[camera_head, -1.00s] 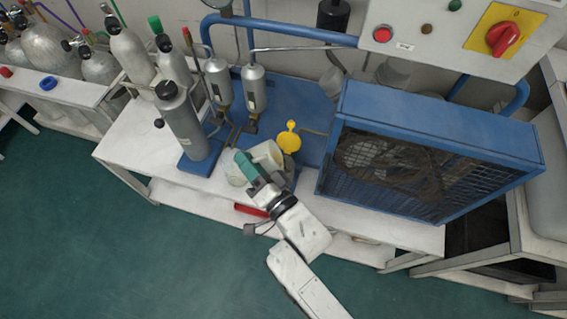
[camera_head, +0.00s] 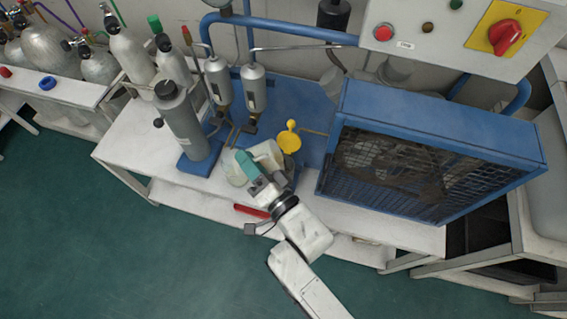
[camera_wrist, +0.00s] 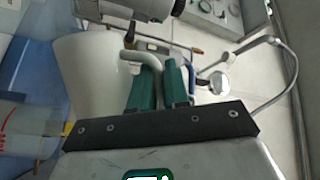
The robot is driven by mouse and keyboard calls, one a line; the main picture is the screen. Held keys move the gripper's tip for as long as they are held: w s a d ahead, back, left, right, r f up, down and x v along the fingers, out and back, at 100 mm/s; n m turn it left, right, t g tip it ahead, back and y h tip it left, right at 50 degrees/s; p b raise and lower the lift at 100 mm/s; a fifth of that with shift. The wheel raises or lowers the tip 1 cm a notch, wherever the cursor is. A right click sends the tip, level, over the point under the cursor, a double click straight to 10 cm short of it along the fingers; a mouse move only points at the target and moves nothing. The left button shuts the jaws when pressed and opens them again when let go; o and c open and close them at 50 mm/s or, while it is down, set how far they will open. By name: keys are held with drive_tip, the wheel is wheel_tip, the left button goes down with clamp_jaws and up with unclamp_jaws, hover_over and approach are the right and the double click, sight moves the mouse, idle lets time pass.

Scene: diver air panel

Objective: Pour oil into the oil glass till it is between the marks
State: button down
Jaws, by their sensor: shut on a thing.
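My gripper (camera_head: 246,162) has teal fingers and is over the front of the bench. In the wrist view my gripper (camera_wrist: 160,85) is shut on the grey curved handle of a white jug (camera_wrist: 85,75). The jug (camera_head: 268,152) also shows in the head view, partly hidden behind my gripper. A pale, see-through vessel (camera_head: 232,172) is just left of my gripper. In the wrist view a clear vessel with red marks (camera_wrist: 25,130) is at the left edge; I cannot tell its oil level. A yellow funnel (camera_head: 289,142) is just right of the jug.
A blue caged machine (camera_head: 430,150) takes up the bench on the right. A grey cylinder (camera_head: 184,125) and two silver filter bottles (camera_head: 220,85) are behind on the left. A red thing (camera_head: 251,211) lies low at the front. The bench's left front (camera_head: 135,145) is clear.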

drive_tip(key=shift+d+r+m+t+b, duration=0.3)
drive_tip(key=shift+d+r+m+b, duration=0.1)
drive_tip(key=shift+m, duration=0.1)
idle(2.1)
drive_tip(key=shift+a, duration=0.1)
drive_tip(key=shift+a+f+n+p, duration=0.15)
drive_tip(key=shift+a+n+p, duration=0.25)
drive_tip(key=shift+n+p, duration=0.5)
drive_tip(key=n+g+p, duration=0.1)
drive_tip(key=p, duration=0.2)
drive_tip(key=shift+a+h+p, duration=0.3)
drive_tip(key=shift+a+p, duration=0.05)
drive_tip(key=shift+p, duration=0.05)
drive_tip(key=shift+s+a+f+n+g+p, duration=0.1)
drive_tip(key=shift+a+f+n+g+p, duration=0.1)
drive_tip(key=shift+f+n, duration=0.25)
drive_tip(key=shift+a+f+n+g+p, duration=0.1)
drive_tip(key=shift+f+n+g, duration=0.15)
drive_tip(key=shift+f, duration=0.35)
drive_tip(key=shift+a+n+h+p, duration=0.1)
drive_tip(key=shift+n+h+p, duration=0.35)
drive_tip(key=shift+p, duration=1.1)
drive_tip(key=shift+s+a+f+g, duration=0.1)
drive_tip(key=shift+a+f+g, duration=0.05)
drive_tip(key=shift+f+g, duration=0.1)
drive_tip(key=shift+r+n+h+p, duration=0.1)
drive_tip(key=shift+n+h+p, duration=0.2)
drive_tip(key=shift+p, duration=0.85)
